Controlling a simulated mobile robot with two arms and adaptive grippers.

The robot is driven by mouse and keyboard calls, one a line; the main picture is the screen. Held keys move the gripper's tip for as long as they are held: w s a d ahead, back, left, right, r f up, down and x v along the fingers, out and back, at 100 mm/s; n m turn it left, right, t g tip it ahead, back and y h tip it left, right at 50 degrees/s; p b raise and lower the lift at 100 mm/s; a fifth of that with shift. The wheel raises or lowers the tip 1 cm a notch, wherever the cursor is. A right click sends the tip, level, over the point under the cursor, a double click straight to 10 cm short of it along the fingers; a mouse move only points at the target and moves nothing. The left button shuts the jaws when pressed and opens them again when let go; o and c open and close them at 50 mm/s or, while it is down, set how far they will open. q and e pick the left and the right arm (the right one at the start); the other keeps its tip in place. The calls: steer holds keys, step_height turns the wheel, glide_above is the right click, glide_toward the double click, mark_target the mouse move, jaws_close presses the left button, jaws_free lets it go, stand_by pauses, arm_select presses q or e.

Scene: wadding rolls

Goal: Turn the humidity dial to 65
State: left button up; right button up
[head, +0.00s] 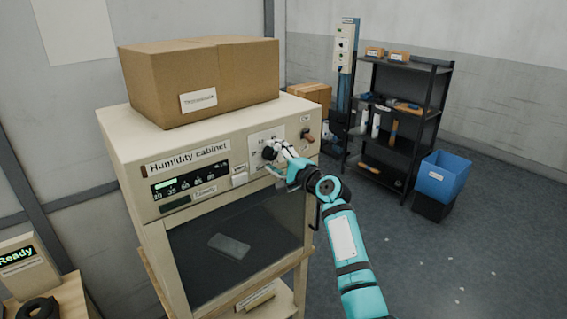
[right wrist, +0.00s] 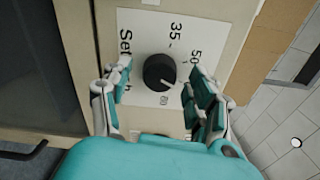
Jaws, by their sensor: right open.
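The humidity cabinet (head: 150,205) stands in front of me with a lit display (head: 182,183) on its upper panel. The dial (right wrist: 160,72) is a round black knob on a white plate; in the head view the dial (head: 268,153) is partly covered by my gripper. Its white mark points to the lower right in the wrist view. The printed 35 and 50 are readable; other numbers are hidden or too small. My right gripper (head: 278,157) is open, and in the wrist view its fingers (right wrist: 160,92) stand either side of the dial, apparently apart from it. My left gripper is not in view.
A cardboard box (head: 235,85) sits on the cabinet. A red-brown switch or handle (head: 307,135) is right of the dial plate. A black shelf (head: 400,118) and a blue bin (head: 442,180) stand at the right.

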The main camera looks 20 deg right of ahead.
steer(key=v, duration=1.1)
steer(key=shift+s, duration=0.35)
steer(key=shift+d, duration=0.1)
steer(key=s+a+f+n+g+h+b, duration=0.15)
steer(key=s+f+n+g+b, duration=0.35)
steer(key=f, duration=2.1)
steer(key=s+f+n+g+h+b, duration=0.2)
steer(key=s+f, duration=0.5)
steer(key=f, duration=1.9)
steer(key=s+f+n+g+h+b, duration=0.2)
steer(key=s+f+g+b, duration=0.15)
steer(key=s+f, duration=1)
steer(key=s+f+n+g+b, duration=0.1)
steer(key=s+f+n, duration=0.2)
steer(key=s+f, duration=0.3)
steer(key=s+a+f+n+g+b, duration=0.1)
steer(key=s+f, duration=0.5)
steer(key=s, duration=1)
steer(key=s+f+n+g+b, duration=0.2)
steer(key=s+f+n, duration=0.3)
steer(key=s, duration=0.6)
step_height(320, 180, down, 2)
steer(key=shift+a+f+n+g+h, duration=0.1)
steer(key=shift+a+n+g+h, duration=0.25)
steer(key=shift+g, duration=0.4)
